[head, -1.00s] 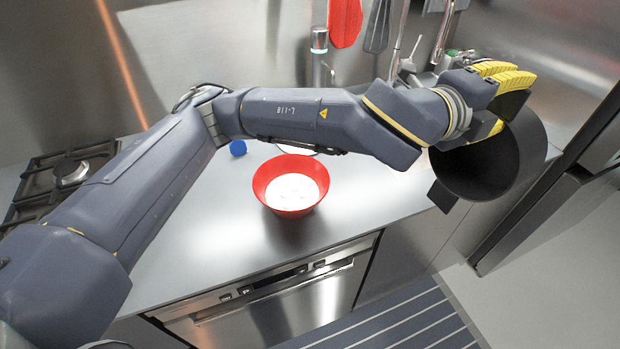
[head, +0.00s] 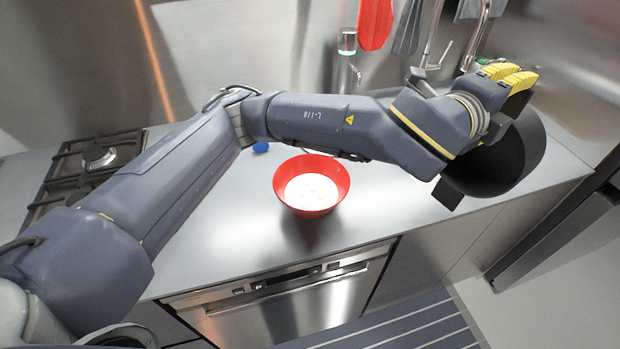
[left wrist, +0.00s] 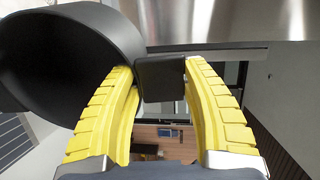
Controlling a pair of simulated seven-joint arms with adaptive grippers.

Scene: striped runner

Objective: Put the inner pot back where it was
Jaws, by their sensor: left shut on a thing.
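The inner pot is a dark grey, round pot (head: 500,165) with a flat tab handle, in the head view at the right, by the right end of the counter. It is tilted, and my forearm and gripper hide part of it. My left gripper (head: 515,85) has yellow padded fingers and is shut on the pot. In the left wrist view, the pot (left wrist: 70,55) fills the upper left. Its dark tab (left wrist: 161,77) sits between the yellow fingers. My right gripper is not in view.
A red bowl (head: 335,178) with white contents stands mid-counter, below my left forearm. A blue object (head: 261,147) lies partly hidden behind the arm. A gas hob (head: 98,158) is at the left. A faucet (head: 430,50) and hanging utensils (head: 375,22) are at the back.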

